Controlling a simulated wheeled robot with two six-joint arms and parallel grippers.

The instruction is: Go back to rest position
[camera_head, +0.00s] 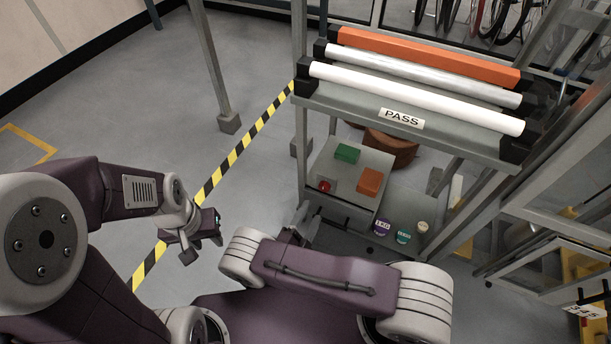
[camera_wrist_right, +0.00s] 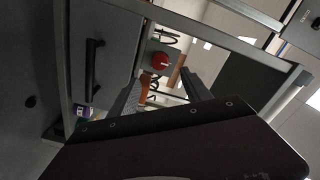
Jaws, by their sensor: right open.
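My left gripper (camera_head: 202,246) hangs over the grey floor near the yellow-black floor stripe, with nothing visible in it. Its jaw gap is too small to make out. My right gripper (camera_head: 303,222) is mostly hidden behind my right arm in the head view, close to the front of the bench's lower shelf. In the right wrist view, the right gripper's two fingers (camera_wrist_right: 165,92) stand apart, open and empty. They point toward the bench front, with a red button (camera_wrist_right: 160,60) beyond them.
The bench's upper shelf (camera_head: 455,137) carries an orange tube, two pale tubes and a PASS label (camera_head: 401,118). The floor at left is clear.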

